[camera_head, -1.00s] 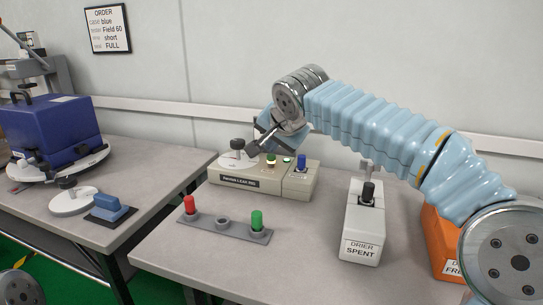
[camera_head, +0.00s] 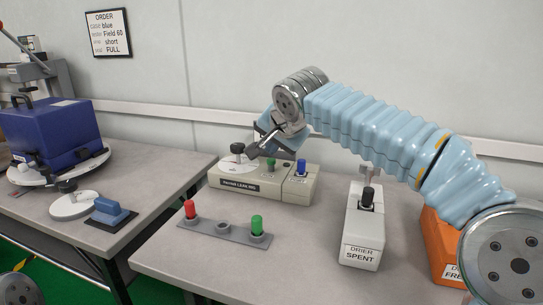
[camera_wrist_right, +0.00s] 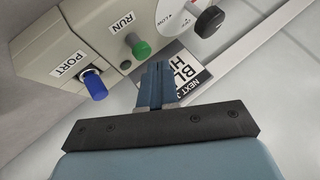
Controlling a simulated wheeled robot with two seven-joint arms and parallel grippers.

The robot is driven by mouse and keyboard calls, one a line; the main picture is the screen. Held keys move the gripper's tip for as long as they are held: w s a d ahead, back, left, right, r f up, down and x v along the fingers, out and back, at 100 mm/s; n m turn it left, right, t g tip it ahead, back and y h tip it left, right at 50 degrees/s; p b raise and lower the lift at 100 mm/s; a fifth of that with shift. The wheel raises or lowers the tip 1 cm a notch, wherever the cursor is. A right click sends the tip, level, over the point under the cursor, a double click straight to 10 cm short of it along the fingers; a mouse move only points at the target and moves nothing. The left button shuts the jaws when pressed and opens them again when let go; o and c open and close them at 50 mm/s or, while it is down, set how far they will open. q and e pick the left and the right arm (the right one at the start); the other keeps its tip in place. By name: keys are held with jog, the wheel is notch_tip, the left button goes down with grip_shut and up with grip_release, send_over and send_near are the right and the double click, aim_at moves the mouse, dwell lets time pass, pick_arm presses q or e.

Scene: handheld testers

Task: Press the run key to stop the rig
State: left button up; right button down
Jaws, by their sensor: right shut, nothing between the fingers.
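The cream leak rig (camera_head: 235,184) stands at the back of the table. Its green run key (camera_head: 271,163) is on top; in the right wrist view the key (camera_wrist_right: 140,48) sits beside the RUN label. A small round lamp (camera_head: 286,164) beside it looks dark. My right gripper (camera_head: 256,150) is shut and empty, above the rig near the key and the dial. In the right wrist view its fingers (camera_wrist_right: 156,72) point toward the rig and appear apart from the key. My left gripper is not in view.
A blue-topped port knob (camera_head: 301,167) is on the rig's right end. A rack with red and green plugs (camera_head: 222,231) lies in front. The spent drier (camera_head: 363,228) and orange drier (camera_head: 434,236) stand to the right. A second bench (camera_head: 150,158) is at left.

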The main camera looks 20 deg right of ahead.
aim_at(273, 163)
jog(key=shift+r, duration=0.35)
notch_tip(273, 163, up, 6)
jog(key=p, duration=0.5)
